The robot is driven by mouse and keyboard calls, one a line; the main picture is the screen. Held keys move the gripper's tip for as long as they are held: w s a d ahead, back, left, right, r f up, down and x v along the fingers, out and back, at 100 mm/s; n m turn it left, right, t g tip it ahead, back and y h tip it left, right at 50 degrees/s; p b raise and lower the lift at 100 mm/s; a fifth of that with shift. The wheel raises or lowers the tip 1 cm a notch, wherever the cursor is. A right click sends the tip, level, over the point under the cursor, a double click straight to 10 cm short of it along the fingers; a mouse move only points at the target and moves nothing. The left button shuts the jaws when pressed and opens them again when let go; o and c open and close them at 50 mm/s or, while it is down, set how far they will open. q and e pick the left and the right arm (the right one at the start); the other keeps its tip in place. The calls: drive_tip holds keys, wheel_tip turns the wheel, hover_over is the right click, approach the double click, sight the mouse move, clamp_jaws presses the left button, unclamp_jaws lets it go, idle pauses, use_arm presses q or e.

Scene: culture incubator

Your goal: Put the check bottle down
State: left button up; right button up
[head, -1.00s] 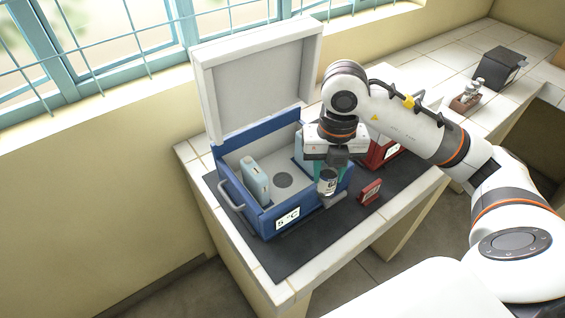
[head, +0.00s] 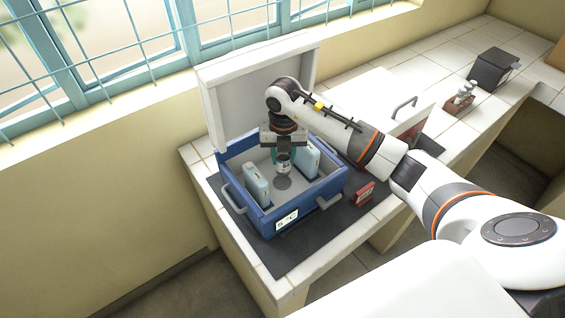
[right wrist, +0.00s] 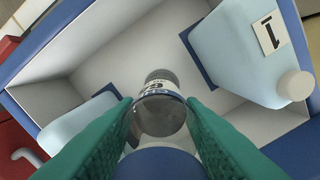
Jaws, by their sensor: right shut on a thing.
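The check bottle (head: 284,167) is a small clear bottle with a printed label. My right gripper (head: 284,157) is shut on it and holds it over the inside of the blue box (head: 287,221) marked 5 °C. A dark round spot (head: 282,183) on the box floor shows just below the bottle. In the right wrist view the bottle (right wrist: 160,112) sits between the two green fingers (right wrist: 160,120). The bottle's base appears apart from the floor, but the gap is hard to judge. My left gripper is not in view.
Light blue packs stand inside the box, one on the left (head: 256,184) and one on the right (head: 308,158). The box's white lid (head: 262,85) stands open behind. A small red sign (head: 365,193) stands on the dark mat at right. A red box (head: 413,134) is partly hidden behind my arm.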

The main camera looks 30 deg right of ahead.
sight(282, 167)
wheel_tip(282, 167, down, 4)
drive_tip(key=shift+a+f+p, duration=0.1)
drive_tip(key=shift+f+p, duration=0.1)
drive_tip(key=shift+p, duration=0.6)
drive_tip(key=shift+w+f, duration=0.2)
drive_tip(key=shift+f, duration=0.2)
drive_tip(key=shift+f, duration=0.2)
drive_tip(key=o, duration=1)
